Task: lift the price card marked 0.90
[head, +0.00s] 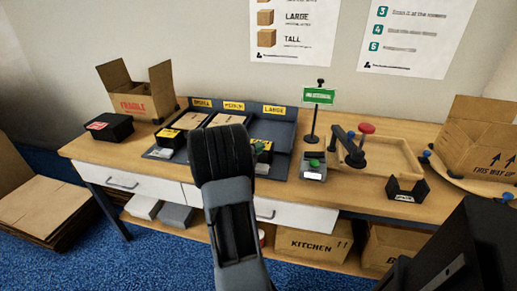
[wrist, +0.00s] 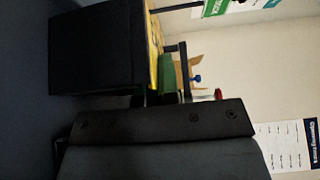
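No card in either view can be read as 0.90. A small black holder (head: 406,190) with a white label stands at the right front of the table, its print too small to read. A grey device (head: 313,166) with a green button and a white front label stands at mid-table. In the wrist view, my gripper (wrist: 165,98) is dark and seen partly, close to a black box (wrist: 97,50) with a yellow face. I cannot tell whether it touches or grips the box.
A FRAGILE carton (head: 139,92) and a black box with a red label (head: 109,127) stand at the left. A green sign (head: 319,96) stands behind the device. A wooden tray (head: 385,158) and an open carton (head: 480,138) fill the right side.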

